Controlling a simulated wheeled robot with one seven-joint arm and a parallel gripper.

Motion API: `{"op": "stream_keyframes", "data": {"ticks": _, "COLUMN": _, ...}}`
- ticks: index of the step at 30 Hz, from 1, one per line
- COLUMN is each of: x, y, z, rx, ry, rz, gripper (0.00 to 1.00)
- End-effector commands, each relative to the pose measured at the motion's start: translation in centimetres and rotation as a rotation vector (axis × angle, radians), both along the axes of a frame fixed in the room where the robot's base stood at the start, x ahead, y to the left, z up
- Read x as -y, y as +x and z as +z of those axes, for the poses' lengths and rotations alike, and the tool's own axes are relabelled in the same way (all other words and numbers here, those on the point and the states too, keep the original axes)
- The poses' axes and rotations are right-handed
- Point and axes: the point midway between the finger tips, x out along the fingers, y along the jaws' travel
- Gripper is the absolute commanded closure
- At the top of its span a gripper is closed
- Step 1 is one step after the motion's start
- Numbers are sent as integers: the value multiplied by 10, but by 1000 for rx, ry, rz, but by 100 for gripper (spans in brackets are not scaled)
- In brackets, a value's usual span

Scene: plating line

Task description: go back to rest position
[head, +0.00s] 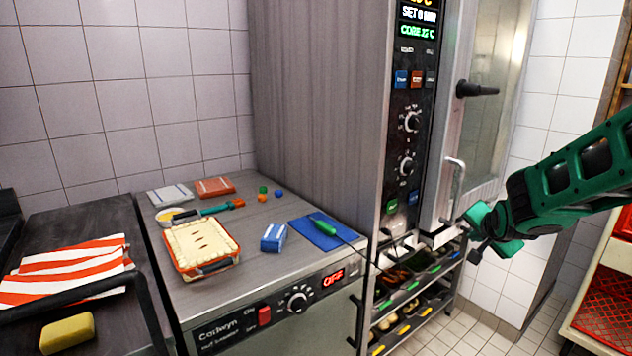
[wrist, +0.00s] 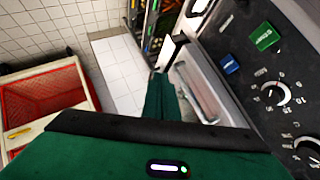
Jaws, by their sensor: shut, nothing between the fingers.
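My green arm reaches in from the right in the head view, and my gripper (head: 478,240) is in front of the oven door (head: 480,110), near its handle (head: 455,188). The fingers are shut with nothing seen between them. In the wrist view my gripper (wrist: 165,80) points toward the lower front of the oven, with the door handle (wrist: 195,92) close on its right. I cannot tell whether the fingers touch the oven.
A steel counter (head: 260,215) at left holds a pie dish (head: 201,248), a blue mat (head: 322,232) and small items. A rack (head: 420,310) of trays stands under the oven. A red crate cart (wrist: 45,100) stands opposite. Tiled floor (head: 480,335) lies between.

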Motion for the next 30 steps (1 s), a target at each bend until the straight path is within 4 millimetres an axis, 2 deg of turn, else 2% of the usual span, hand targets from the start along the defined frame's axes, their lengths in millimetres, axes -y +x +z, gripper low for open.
{"op": "stream_keyframes", "data": {"ticks": 1, "x": 9, "y": -26, "z": 1, "rx": -73, "ry": -42, "rz": 6, "gripper": 100}}
{"op": "stream_keyframes", "data": {"ticks": 3, "x": 21, "y": -66, "z": -3, "rx": -192, "ry": -90, "rz": 22, "gripper": 100}}
{"op": "stream_keyframes", "data": {"ticks": 8, "x": 36, "y": -164, "z": -10, "rx": -453, "ry": -138, "rz": 84, "gripper": 100}}
{"op": "stream_keyframes", "data": {"ticks": 12, "x": 32, "y": -254, "z": -16, "rx": -660, "ry": -110, "rz": 180, "gripper": 100}}
{"op": "stream_keyframes", "data": {"ticks": 15, "x": 21, "y": -311, "z": -19, "rx": -776, "ry": -65, "rz": 265, "gripper": 100}}
{"op": "stream_keyframes", "data": {"ticks": 18, "x": 9, "y": -355, "z": -21, "rx": -856, "ry": -13, "rz": 349, "gripper": 100}}
{"op": "stream_keyframes", "data": {"ticks": 21, "x": -2, "y": -383, "z": -22, "rx": -903, "ry": 27, "rz": 413, "gripper": 100}}
{"op": "stream_keyframes", "data": {"ticks": 24, "x": -6, "y": -398, "z": -22, "rx": -927, "ry": 50, "rz": 449, "gripper": 100}}
{"op": "stream_keyframes", "data": {"ticks": 30, "x": -8, "y": -402, "z": -22, "rx": -934, "ry": 56, "rz": 458, "gripper": 100}}
